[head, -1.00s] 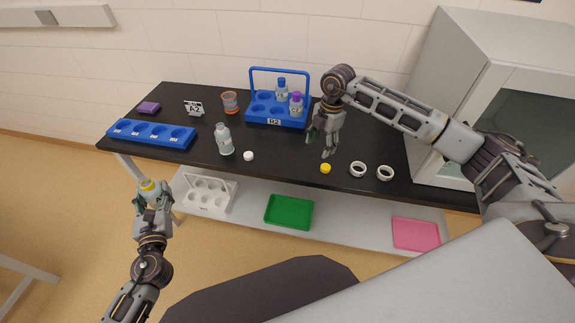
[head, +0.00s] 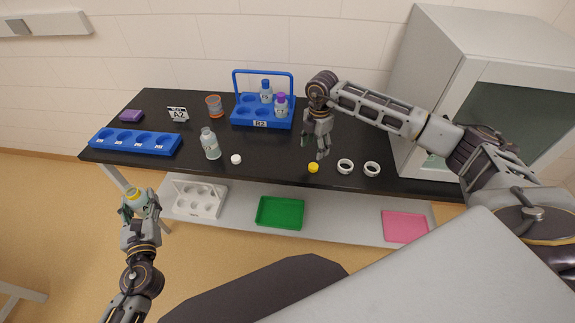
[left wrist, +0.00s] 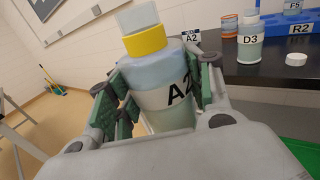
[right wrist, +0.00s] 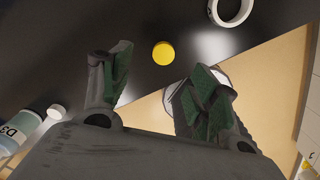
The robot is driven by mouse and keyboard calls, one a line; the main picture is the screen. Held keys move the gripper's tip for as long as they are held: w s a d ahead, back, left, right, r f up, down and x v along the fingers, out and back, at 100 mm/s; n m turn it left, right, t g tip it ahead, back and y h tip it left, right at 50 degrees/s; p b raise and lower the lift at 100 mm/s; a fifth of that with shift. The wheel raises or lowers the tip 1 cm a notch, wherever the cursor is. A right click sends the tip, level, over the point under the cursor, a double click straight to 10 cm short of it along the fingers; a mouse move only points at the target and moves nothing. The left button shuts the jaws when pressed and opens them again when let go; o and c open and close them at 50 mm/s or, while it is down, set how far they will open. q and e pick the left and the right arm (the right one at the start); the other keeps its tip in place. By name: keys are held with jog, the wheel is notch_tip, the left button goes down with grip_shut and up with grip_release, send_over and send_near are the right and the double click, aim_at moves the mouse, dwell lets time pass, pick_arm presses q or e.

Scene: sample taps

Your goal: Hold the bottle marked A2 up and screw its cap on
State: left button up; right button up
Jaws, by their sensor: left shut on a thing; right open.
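The bottle marked A2 (left wrist: 165,90) has a yellow neck ring and an open, uncapped top. My left gripper (head: 139,212) is shut on it and holds it up in front of the table's left end, clear of the table; it also shows in the head view (head: 137,199). A yellow cap (head: 313,168) lies on the black table near its front edge; it also shows in the right wrist view (right wrist: 163,53). My right gripper (head: 316,150) is open and empty, just above and behind the yellow cap. In the right wrist view the cap is beyond its spread fingers (right wrist: 150,95).
Bottle D3 (head: 210,145) stands uncapped beside a white cap (head: 236,159). Two white rings (head: 345,166) lie right of the yellow cap. Blue rack R2 (head: 262,115) holds two bottles. A blue tray (head: 135,142), an A2 sign (head: 177,114) and an orange-banded jar (head: 214,106) stand left.

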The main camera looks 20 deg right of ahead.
aim_at(314, 166)
pick_arm(q)
jog(key=shift+r+p, duration=0.3)
jog(key=shift+r, duration=0.1)
pick_arm(e)
jog(key=shift+f, duration=1.9)
pick_arm(q)
jog(key=shift+r+p, duration=0.7)
jog(key=shift+r, duration=0.05)
pick_arm(e)
jog(key=shift+s+f, duration=0.2)
jog(key=shift+f, duration=0.9)
jog(key=shift+s+f, duration=0.15)
jog(key=shift+f, duration=1.35)
jog(key=c, duration=0.8)
